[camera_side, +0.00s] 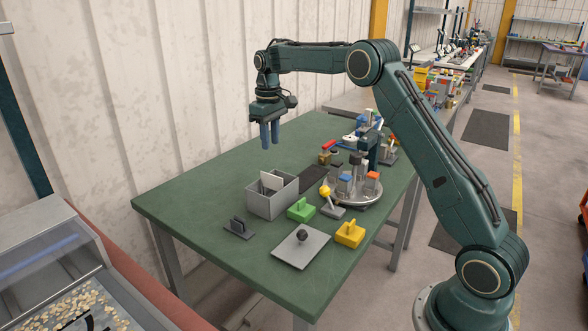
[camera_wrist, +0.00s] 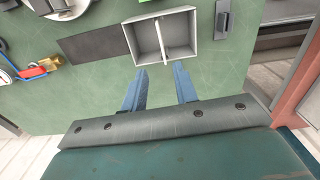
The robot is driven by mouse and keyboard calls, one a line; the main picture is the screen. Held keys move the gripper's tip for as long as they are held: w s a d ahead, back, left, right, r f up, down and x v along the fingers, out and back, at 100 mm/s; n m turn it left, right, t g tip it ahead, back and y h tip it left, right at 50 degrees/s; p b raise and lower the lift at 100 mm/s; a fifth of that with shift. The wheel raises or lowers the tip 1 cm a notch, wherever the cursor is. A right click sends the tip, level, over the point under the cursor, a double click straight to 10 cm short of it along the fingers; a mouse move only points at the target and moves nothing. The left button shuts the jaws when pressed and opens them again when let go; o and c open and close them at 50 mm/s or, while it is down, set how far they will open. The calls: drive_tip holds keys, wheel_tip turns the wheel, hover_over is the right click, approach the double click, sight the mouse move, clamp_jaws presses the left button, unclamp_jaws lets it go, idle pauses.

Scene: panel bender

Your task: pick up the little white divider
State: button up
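The little white divider (camera_side: 271,180) stands upright inside a grey open box (camera_side: 272,206) on the green table, its top showing above the rim. In the wrist view the divider (camera_wrist: 161,36) splits the box (camera_wrist: 192,50) into two compartments. My gripper (camera_side: 270,145) hangs above the table, higher than the box and behind it in the side view, fingers pointing down. In the wrist view the blue fingers of my gripper (camera_wrist: 160,69) are apart with nothing between them. The lower part of the divider is hidden by the box walls in the side view.
A green handled block (camera_side: 301,209), a yellow one (camera_side: 349,234), a dark one (camera_side: 239,229) and a grey plate with a black knob (camera_side: 301,249) lie around the box. A round metal fixture (camera_side: 350,190) stands to its right. The table's far left is clear.

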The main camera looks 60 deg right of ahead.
hover_over(270, 177)
wheel_tip(270, 177, down, 8)
drive_tip(key=shift+d+r, duration=0.25)
drive_tip(key=shift+s, duration=0.1)
drive_tip(key=shift+a+f, duration=0.15)
drive_tip(key=shift+f, duration=2.45)
clamp_jaws()
